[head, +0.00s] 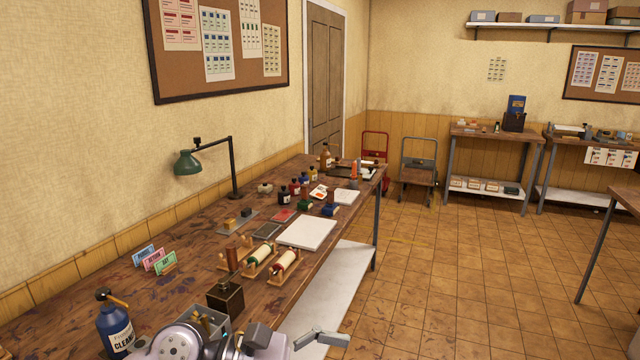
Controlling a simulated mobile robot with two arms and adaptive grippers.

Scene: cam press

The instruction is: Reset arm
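A grey jointed arm of mine shows at the bottom edge, and I take it to be my left one. Its gripper (322,339) is only partly in view, low over the right side of the workbench (120,285). I cannot tell whether its fingers are apart or together, and no held object shows. My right gripper is not in view.
A blue cleaner bottle (115,325) and a dark box (225,296) stand close to my arm. Rollers on wooden stands (262,258), a white sheet (307,233) and several small bottles lie farther along the bench. A green lamp (188,163) overhangs it. Tiled floor at right is open.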

